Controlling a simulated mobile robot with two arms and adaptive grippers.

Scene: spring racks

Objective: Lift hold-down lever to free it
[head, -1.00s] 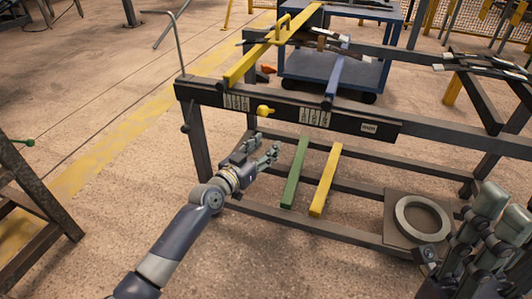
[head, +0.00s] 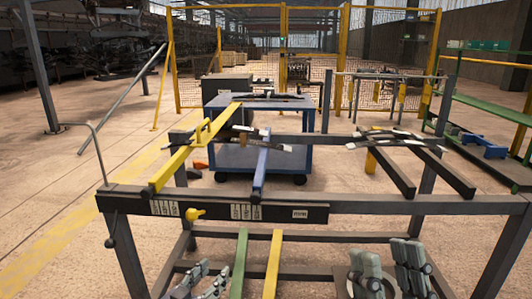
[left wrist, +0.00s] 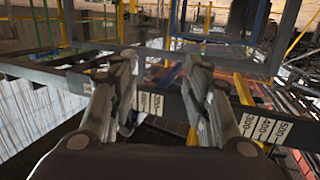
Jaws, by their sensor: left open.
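A yellow bar with a raised loop handle (head: 203,131) slopes back from the front rail of the rack in the head view. I cannot tell for sure that it is the hold-down lever. A blue bar (head: 259,176) lies to its right. A yellow knob (head: 195,214) sits on the dark labelled rail (head: 270,210). My left gripper (head: 207,278) is open and empty, below and in front of the rail. In the left wrist view its spread fingers (left wrist: 160,82) face the labelled rail (left wrist: 173,106). My right gripper (head: 388,255) has its fingers apart at the lower right.
Dark leaf springs lie across the bars and on the right arms (head: 395,138). A blue cart (head: 262,157) stands behind the rack. A bent grey rod (head: 97,150) rises at the rack's left end. Green (head: 240,262) and yellow (head: 273,265) bars lie lower down.

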